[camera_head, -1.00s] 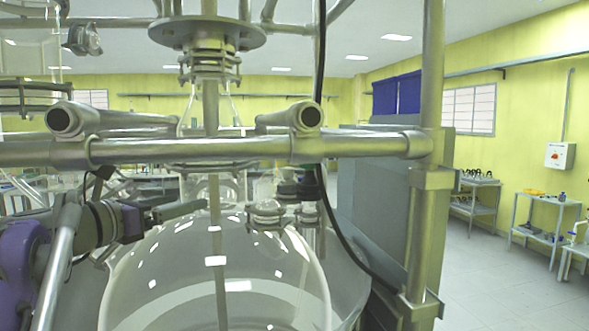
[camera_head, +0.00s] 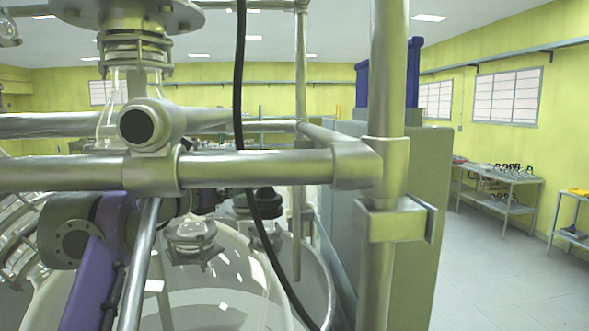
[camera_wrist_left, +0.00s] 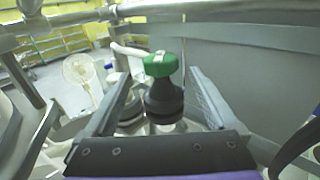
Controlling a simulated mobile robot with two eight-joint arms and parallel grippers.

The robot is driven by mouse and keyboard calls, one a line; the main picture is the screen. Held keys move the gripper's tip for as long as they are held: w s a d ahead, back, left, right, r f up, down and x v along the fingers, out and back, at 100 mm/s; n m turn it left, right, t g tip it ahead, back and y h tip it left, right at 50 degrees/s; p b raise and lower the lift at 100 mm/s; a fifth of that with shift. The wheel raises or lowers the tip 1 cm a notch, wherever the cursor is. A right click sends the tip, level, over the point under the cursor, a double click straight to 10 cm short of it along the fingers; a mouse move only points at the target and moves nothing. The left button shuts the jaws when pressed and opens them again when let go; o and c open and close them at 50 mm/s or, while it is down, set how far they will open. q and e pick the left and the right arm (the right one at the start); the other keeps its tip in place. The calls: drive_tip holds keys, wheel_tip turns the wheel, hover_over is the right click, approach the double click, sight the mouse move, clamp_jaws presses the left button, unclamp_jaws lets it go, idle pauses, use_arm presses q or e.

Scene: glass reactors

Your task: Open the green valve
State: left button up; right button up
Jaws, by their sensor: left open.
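The green valve (camera_wrist_left: 160,64) shows in the left wrist view as a green cap with a pale mark on top of a black, ribbed body. My left gripper (camera_wrist_left: 164,76) is open. Its two fingers lie on either side of the valve in the picture, with a visible gap on each side. The valve looks upright. In the head view my left arm comes in at the lower left, and its gripper is hidden behind the metal frame. Black fittings (camera_head: 266,203) show there above the glass vessel, but no green is clear. My right gripper is in neither view.
A metal pipe frame (camera_head: 260,168) crosses in front of the glass vessel (camera_head: 215,300), with an upright post (camera_head: 378,270) at right. A black cable (camera_head: 238,90) hangs across it. A flanged glass fitting (camera_head: 190,238) is near my arm.

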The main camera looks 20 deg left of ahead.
use_arm(q)
drive_tip(key=p+x, duration=0.1)
drive_tip(key=x, duration=0.7)
drive_tip(key=shift+d, duration=0.1)
drive_tip(key=shift+w+r, duration=0.1)
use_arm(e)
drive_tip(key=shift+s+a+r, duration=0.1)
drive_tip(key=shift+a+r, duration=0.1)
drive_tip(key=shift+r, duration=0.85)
use_arm(q)
drive_tip(key=c, duration=1.4)
drive_tip(key=n+y, duration=0.1)
drive_tip(key=y, duration=0.1)
drive_tip(key=n+y, duration=0.1)
drive_tip(key=y, duration=0.1)
drive_tip(key=n+t+y, duration=0.1)
drive_tip(key=shift+w+a+r+n+y, duration=0.1)
drive_tip(key=shift+w+a+n+y, duration=0.05)
drive_tip(key=shift+a+n+y, duration=0.4)
drive_tip(key=shift+n+y, duration=0.35)
drive_tip(key=shift+y, duration=0.3)
